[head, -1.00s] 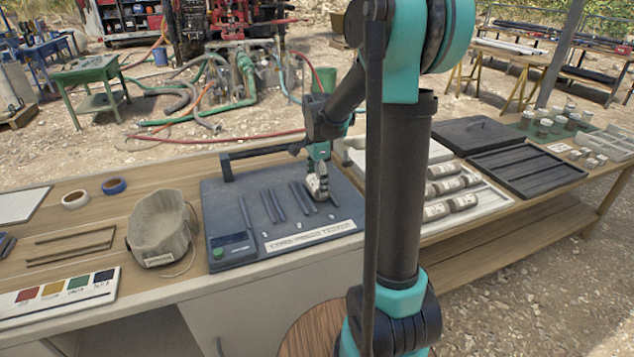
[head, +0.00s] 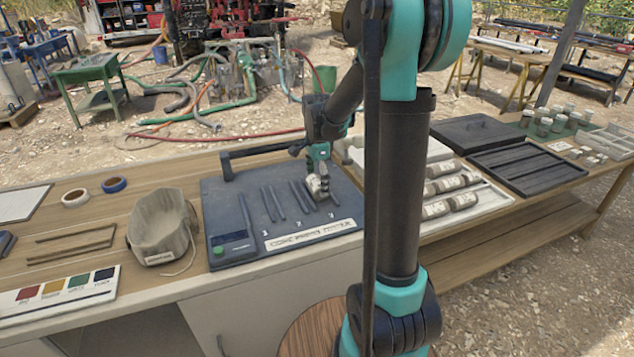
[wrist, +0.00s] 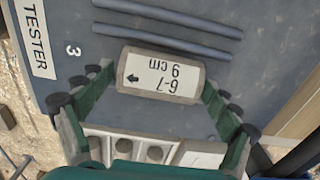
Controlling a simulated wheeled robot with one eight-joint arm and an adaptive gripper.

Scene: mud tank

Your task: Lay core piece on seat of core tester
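The core piece (wrist: 160,74), a short pale cylinder labelled "6-7 9 cm", lies crosswise between the fingertips of my gripper (wrist: 158,82). The fingers are closed against its two ends. In the head view my gripper (head: 317,182) holds it low over the right part of the core tester (head: 232,195), a dark plate with bar-like rails and seats numbered 1 to 3. In the wrist view the piece lines up with the number 3 (wrist: 73,50), parallel to two rails (wrist: 168,28). Whether it touches the seat cannot be told. The near-side rail is hidden.
A handle-like bar (head: 262,151) rises along the tester's back edge. A grey bag (head: 160,226) stands left of the tester. A white tray (head: 486,200) with several cores and a dark slotted tray (head: 525,163) lie right. My arm covers part of the bench.

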